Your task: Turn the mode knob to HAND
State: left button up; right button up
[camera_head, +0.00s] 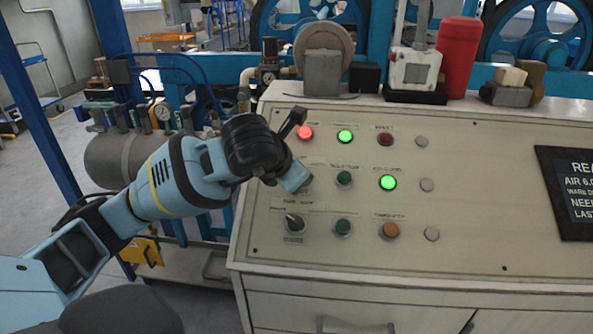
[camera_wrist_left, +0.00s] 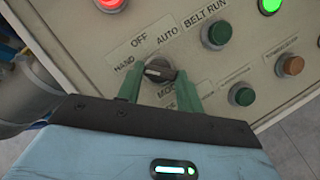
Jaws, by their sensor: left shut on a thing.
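The mode knob (camera_wrist_left: 158,69) is a small black rotary knob with a pale mark on its face. It shows in the left wrist view, with the labels HAND, OFF and AUTO (camera_wrist_left: 167,33) around its upper side. The pale mark appears to lie toward the HAND side (camera_wrist_left: 124,61), but its exact setting is hard to tell. My left gripper (camera_wrist_left: 157,76) is shut on the knob, with one green finger on each side. In the head view my left gripper (camera_head: 306,181) is against the panel and hides the knob. My right gripper is not in view.
The cream panel (camera_head: 480,200) has lit red and green lamps (camera_head: 388,183), several unlit buttons and a second black knob (camera_head: 294,222) below my gripper. A dark sign (camera_head: 570,195) is at the right. A red cylinder (camera_head: 457,58) and other items stand on top.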

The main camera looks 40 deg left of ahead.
pick_arm(q)
jog(key=o, duration=1)
jog(key=shift+v, duration=3.95)
